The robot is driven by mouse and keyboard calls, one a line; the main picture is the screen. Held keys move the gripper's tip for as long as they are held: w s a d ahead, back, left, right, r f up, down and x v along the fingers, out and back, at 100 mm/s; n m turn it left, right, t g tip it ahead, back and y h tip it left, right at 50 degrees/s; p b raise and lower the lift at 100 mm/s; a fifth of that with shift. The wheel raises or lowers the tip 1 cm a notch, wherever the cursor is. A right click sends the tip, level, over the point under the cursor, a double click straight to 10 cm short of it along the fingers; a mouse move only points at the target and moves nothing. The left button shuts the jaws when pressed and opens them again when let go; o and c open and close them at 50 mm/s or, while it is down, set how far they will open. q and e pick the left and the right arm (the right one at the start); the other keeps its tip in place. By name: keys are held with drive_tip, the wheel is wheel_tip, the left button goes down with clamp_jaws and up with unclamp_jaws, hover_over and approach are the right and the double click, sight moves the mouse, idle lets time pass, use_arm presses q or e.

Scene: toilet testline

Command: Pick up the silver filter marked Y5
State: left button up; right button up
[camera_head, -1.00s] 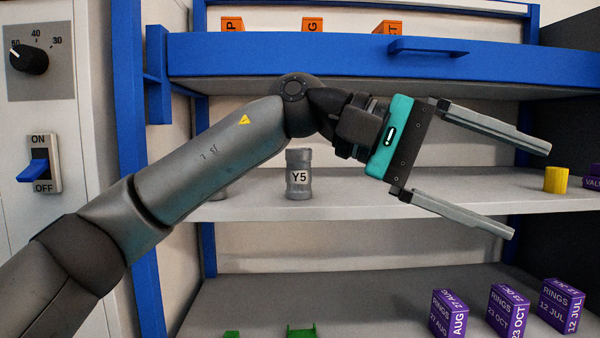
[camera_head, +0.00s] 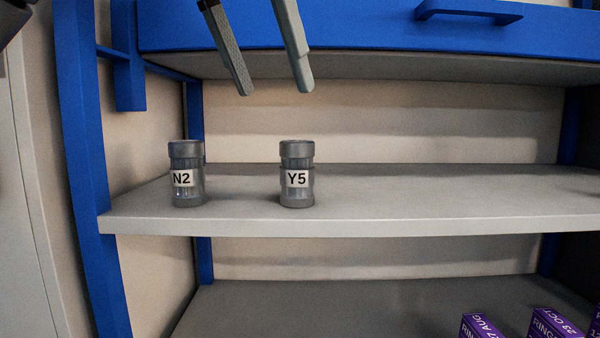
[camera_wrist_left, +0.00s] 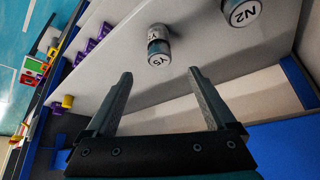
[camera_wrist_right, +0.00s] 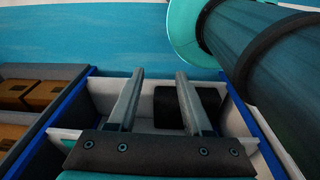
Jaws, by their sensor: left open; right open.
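The silver filter marked Y5 (camera_head: 297,175) stands upright on the middle shelf in the head view. It also shows in the left wrist view (camera_wrist_left: 159,50), just beyond the fingertips and between their lines. My left gripper (camera_head: 275,90) is open and empty, its fingers pointing down above and slightly left of Y5 in the picture, apart from it. The left wrist view shows the same open fingers (camera_wrist_left: 160,75). My right gripper (camera_wrist_right: 160,75) shows only in its wrist view, open with nothing between its fingers, away from the filter.
A like silver filter marked N2 (camera_head: 186,175) stands left of Y5 on the same shelf (camera_head: 420,222). A blue drawer or shelf front (camera_head: 370,30) is above. Purple boxes (camera_head: 550,325) sit low at the right. The shelf right of Y5 is clear.

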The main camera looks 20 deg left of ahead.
sight(294, 141)
use_arm(q)
drive_tip(key=x, duration=0.4)
drive_tip(key=shift+w+f, duration=0.25)
drive_tip(key=x, duration=0.3)
drive_tip(key=shift+d+f+b, duration=0.1)
drive_tip(key=shift+f+b, duration=0.1)
drive_tip(key=shift+b, duration=0.1)
drive_tip(key=shift+w+f, duration=0.25)
drive_tip(key=x, duration=0.3)
drive_tip(key=shift+w+d+f, duration=0.1)
drive_tip(key=shift+w+d, duration=0.05)
drive_tip(key=shift+w+d+f, duration=0.1)
drive_tip(key=shift+w+f, duration=0.2)
drive_tip(key=shift+f, duration=0.15)
clamp_jaws()
use_arm(e)
drive_tip(key=shift+s+f, duration=0.15)
drive_tip(key=shift+s, duration=0.4)
drive_tip(key=shift+s+f, duration=0.15)
drive_tip(key=shift+s, duration=0.4)
